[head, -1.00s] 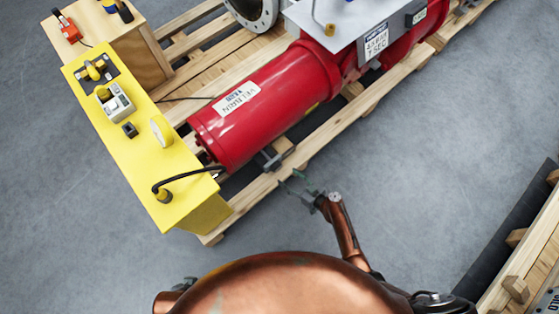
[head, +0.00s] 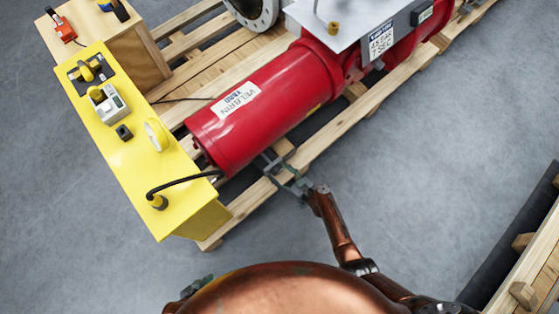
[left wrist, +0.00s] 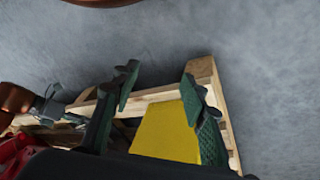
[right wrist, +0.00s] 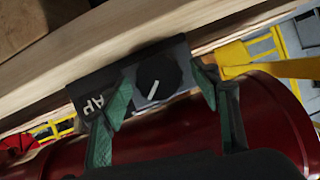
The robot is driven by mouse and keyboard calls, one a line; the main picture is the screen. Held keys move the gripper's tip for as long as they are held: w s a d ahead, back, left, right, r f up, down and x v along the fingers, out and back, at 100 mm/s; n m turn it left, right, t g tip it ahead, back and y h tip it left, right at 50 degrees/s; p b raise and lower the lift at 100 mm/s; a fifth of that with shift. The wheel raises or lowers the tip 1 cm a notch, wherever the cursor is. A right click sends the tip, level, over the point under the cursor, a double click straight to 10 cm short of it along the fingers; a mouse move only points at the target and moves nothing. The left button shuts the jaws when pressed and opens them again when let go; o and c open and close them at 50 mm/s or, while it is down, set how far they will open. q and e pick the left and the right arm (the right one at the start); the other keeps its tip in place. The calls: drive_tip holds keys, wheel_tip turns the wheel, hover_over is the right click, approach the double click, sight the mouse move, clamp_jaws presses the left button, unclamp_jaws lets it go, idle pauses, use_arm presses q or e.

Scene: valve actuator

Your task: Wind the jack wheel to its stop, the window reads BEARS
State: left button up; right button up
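In the right wrist view a round black knob (right wrist: 158,76) with a white line sits on a dark plate (right wrist: 96,92) with pale lettering; I cannot tell whether it is the jack wheel. My right gripper (right wrist: 163,98) is open, with a green finger on each side of the knob; contact is unclear. No window reading BEARS is legible.
The yellow control box (head: 135,165) with knobs and a black cable stands at the pallet's left end. A wooden block (head: 108,40) with tools is behind it. Another pallet (head: 520,280) lies at lower right. The grey floor between is clear.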

drive_tip(key=c, duration=1.1)
drive_tip(key=shift+a, duration=0.2)
drive_tip(key=shift+s+d+f, duration=0.1)
drive_tip(key=shift+f, duration=0.05)
drive_tip(key=m+b, duration=0.1)
drive_tip(key=y+b, duration=0.1)
drive_tip(key=shift+d+f+m+g+b, duration=0.1)
drive_tip(key=shift+f+m+g+b, duration=0.2)
drive_tip(key=shift+m+g, duration=0.1)
drive_tip(key=m+y+b, duration=0.1)
drive_tip(key=m+b, duration=0.1)
drive_tip(key=shift+g+b, duration=0.3)
drive_tip(key=shift+b, duration=0.1)
use_arm(q)
drive_tip(key=w+f+t+b, duration=0.1)
drive_tip(key=w+f+t, duration=0.2)
drive_tip(key=f, duration=0.6)
drive_tip(key=shift+d+f+t+h, duration=0.3)
drive_tip(key=shift+d+f+t, duration=0.1)
drive_tip(key=shift+t, duration=0.4)
use_arm(e)
drive_tip(key=shift+d+r+m+y, duration=0.1)
drive_tip(key=shift+r+m+y, duration=0.1)
drive_tip(key=shift+m+y, duration=0.35)
drive_tip(key=o, duration=1.2)
drive_tip(key=shift+r, duration=0.1)
drive_tip(key=shift+c, duration=0.2)
